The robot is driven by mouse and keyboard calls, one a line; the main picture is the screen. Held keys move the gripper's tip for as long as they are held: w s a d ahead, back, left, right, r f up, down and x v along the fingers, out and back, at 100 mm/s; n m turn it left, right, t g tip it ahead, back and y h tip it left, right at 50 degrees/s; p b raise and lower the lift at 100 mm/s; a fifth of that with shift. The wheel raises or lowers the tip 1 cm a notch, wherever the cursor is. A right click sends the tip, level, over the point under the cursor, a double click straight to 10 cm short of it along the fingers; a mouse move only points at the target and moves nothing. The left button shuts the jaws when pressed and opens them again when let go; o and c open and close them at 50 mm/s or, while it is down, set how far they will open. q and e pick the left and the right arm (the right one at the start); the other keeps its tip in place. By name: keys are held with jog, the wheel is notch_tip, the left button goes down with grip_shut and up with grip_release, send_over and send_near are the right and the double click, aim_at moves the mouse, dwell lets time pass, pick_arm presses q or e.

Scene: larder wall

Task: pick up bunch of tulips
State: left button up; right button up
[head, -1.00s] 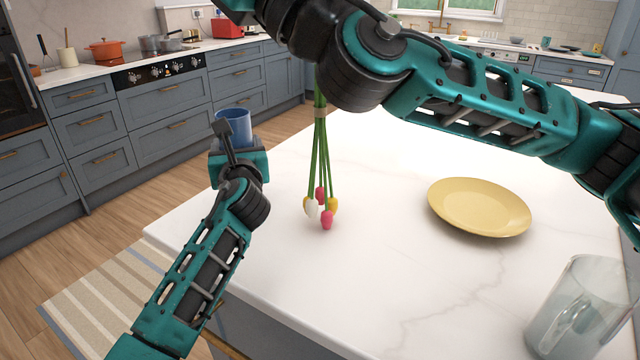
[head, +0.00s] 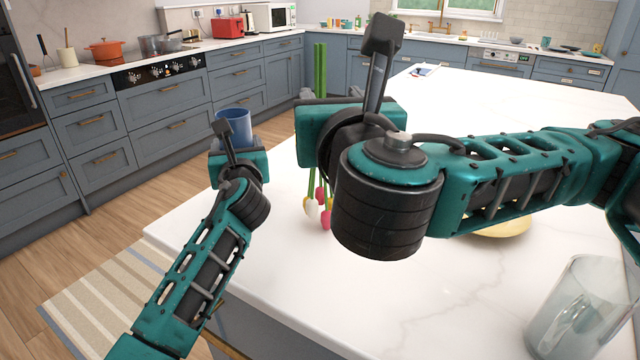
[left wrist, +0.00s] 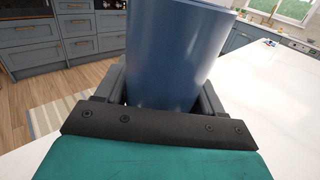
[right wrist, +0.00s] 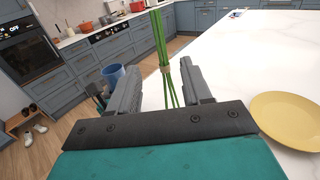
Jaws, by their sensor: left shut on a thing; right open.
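The bunch of tulips (head: 319,75) is upright at the white island, green stems up and red, white and yellow heads down. My right arm hides its middle in the head view. In the right wrist view the tied stems (right wrist: 164,62) show between the fingers of my right gripper (right wrist: 160,88), with gaps on both sides. That gripper is open, and in the head view (head: 322,99) it is level with the upper stems. My left gripper (head: 234,145) is shut on a blue cup (head: 235,124), which also fills the left wrist view (left wrist: 170,55).
A yellow plate (right wrist: 290,118) lies on the island (head: 480,290), mostly hidden by my right arm in the head view.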

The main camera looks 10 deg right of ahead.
aim_at(321, 80)
jog(key=w, duration=0.3)
jog(key=w+d, duration=0.1)
jog(key=w, duration=0.7)
jog(key=shift+w+d, duration=0.15)
jog(key=shift+d, duration=0.05)
jog(key=shift+c, duration=0.3)
grip_shut()
